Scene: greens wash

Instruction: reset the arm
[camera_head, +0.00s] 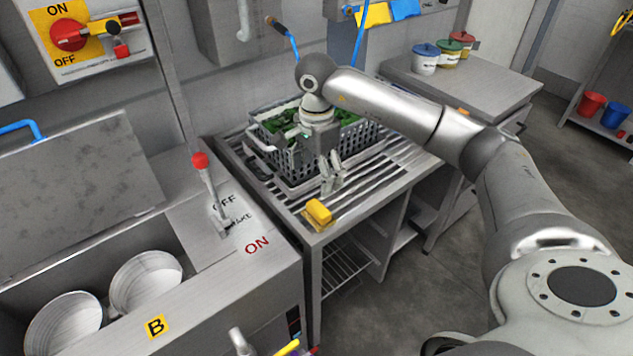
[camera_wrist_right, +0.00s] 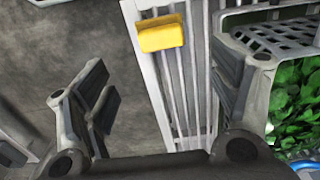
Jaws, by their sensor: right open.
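My right arm comes in from the right in the head view and bends down over the slatted metal table. My right gripper (camera_head: 331,178) is open and empty, in front of the grey crate of greens (camera_head: 300,158) and above the slats. In the right wrist view its fingers (camera_wrist_right: 165,95) stand wide apart with nothing between them but the slats and floor beyond. At the bottom edge of the head view, a metallic part (camera_head: 240,342) shows, perhaps of my left arm; no left fingertips can be made out.
A yellow block (camera_head: 318,212) lies on the table's front corner; it also shows in the wrist view (camera_wrist_right: 161,33). A lever with a red knob (camera_head: 200,161) stands left of the table. White bowls (camera_head: 146,281) sit in the machine at left. Lidded pots (camera_head: 425,60) stand on the back table.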

